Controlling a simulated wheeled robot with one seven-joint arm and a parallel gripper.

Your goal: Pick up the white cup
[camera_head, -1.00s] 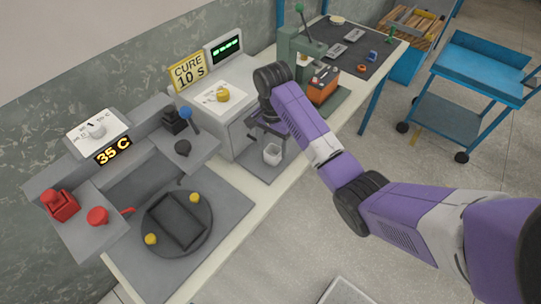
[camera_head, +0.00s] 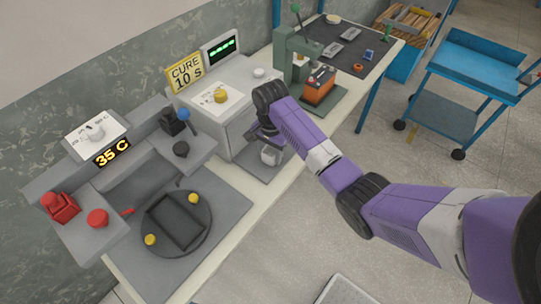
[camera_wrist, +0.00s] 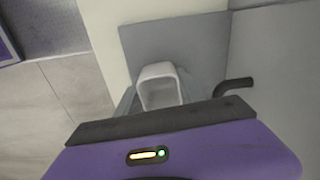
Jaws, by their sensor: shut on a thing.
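The white cup (camera_head: 269,156) stands on a grey mat in front of the cure machine, partly hidden by my arm in the head view. In the wrist view the cup (camera_wrist: 159,87) is a squarish open-topped vessel. My gripper (camera_head: 263,140) is at the cup. In the wrist view grey finger parts of my gripper (camera_wrist: 157,100) lie on both sides of it, shut on the cup. The cup looks upright. Whether its bottom touches the mat I cannot tell.
The cure machine (camera_head: 240,112) with a yellow knob stands just behind. A dark spout or bent handle (camera_wrist: 233,86) is close to the right of the cup. A green press (camera_head: 290,50) with an orange block (camera_head: 319,87) stands to the right. A round fixture (camera_head: 160,238) lies at front left.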

